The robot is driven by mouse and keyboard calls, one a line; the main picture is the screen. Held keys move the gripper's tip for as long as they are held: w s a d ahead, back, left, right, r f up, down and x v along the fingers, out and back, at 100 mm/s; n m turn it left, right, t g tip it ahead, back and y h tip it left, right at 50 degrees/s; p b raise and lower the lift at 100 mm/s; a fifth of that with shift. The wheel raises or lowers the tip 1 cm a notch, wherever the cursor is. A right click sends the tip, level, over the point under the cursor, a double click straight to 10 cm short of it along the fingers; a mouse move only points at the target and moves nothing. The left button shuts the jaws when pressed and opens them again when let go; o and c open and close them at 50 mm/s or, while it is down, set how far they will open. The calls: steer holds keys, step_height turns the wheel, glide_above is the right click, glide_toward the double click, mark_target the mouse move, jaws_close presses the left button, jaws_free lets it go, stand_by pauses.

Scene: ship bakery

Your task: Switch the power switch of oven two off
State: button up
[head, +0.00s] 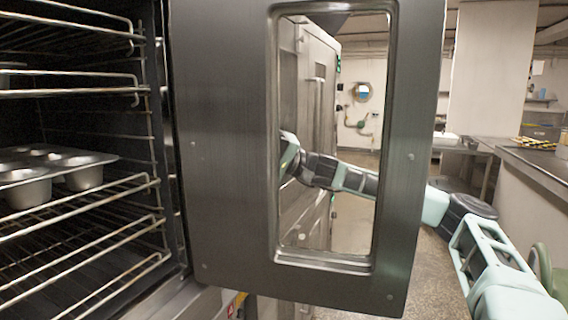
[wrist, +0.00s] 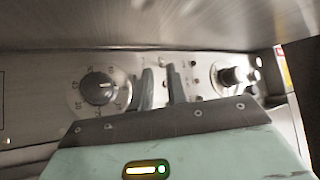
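In the wrist view a steel oven control panel (wrist: 40,85) carries a numbered dial (wrist: 99,89) on the left and a dark round knob (wrist: 232,77) on the right. My gripper (wrist: 161,82) is in front of the panel between the dial and the knob. Its two fingers stand a little apart, with nothing seen held between them. Small dark marks or fittings sit just right of the fingers. I cannot tell which is the power switch; the fingers may hide it. In the head view my gripper (head: 289,158) shows through the door window, its fingertips hidden.
An open oven door (head: 228,150) with a tall window stands close in front. Left of it, an oven holds wire racks (head: 80,255) and a muffin tin (head: 85,177). My arm reaches around the door's right side. A counter (head: 530,165) stands at the right.

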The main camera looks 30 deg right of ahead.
steer(key=b+v, duration=0.2)
steer(key=v, duration=1.1)
steer(key=shift+d, duration=0.25)
